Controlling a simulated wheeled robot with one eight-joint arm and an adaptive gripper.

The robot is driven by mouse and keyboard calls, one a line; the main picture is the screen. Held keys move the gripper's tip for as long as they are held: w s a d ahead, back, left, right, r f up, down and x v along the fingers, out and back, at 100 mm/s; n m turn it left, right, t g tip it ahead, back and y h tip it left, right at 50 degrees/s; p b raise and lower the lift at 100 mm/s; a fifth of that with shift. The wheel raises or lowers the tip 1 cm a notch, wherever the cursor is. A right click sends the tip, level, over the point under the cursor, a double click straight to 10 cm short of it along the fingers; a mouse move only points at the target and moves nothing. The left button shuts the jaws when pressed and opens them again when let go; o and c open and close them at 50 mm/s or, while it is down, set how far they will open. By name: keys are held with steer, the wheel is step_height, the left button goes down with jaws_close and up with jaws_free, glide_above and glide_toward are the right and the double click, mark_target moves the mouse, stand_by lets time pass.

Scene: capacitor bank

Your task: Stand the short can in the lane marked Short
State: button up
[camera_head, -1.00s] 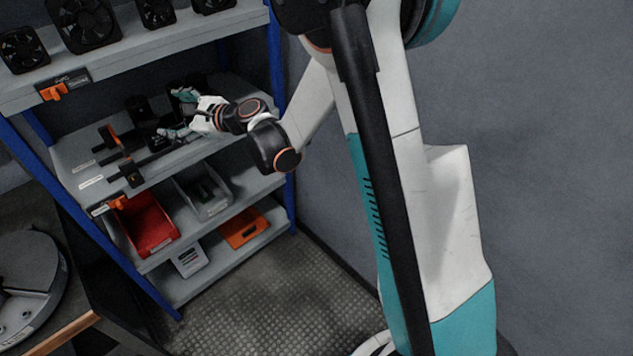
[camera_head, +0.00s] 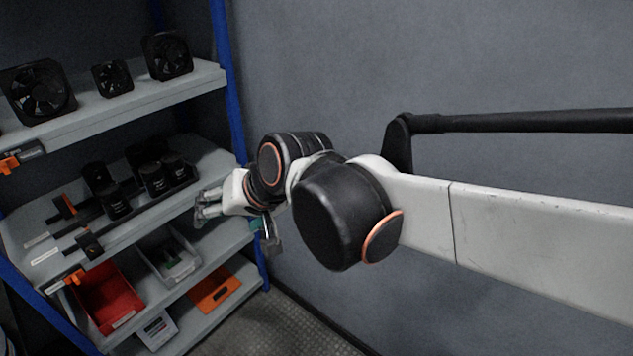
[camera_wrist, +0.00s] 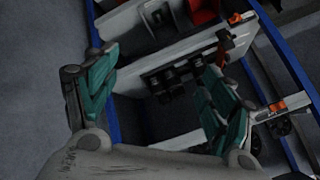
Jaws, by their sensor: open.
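Several black cans (camera_head: 153,180) stand on the middle shelf, toward its right part, among dark lane rails. I cannot tell for sure which is the short can. Small white labels (camera_head: 45,257) lie on the shelf's front left, too small to read, so I cannot tell which lane is Short. My gripper (camera_head: 203,207) is at the right front of that shelf, beside the cans and apart from them. In the wrist view its teal fingers are spread wide and empty, and the dark cans (camera_wrist: 168,85) show beyond the gap between them.
A blue post (camera_head: 228,80) stands close behind my gripper. The upper shelf (camera_head: 140,98) holds black fans. Below are a red bin (camera_head: 108,300), a grey bin (camera_head: 170,255) and an orange piece (camera_head: 214,290). Free floor lies right of the rack.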

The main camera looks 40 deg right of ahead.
steer(key=s+d+f+n+h, duration=0.2)
steer(key=s+d+n, duration=0.2)
steer(key=s, duration=0.5)
steer(key=shift+d+f+g+h, duration=0.4)
steer(key=shift+d, duration=0.55)
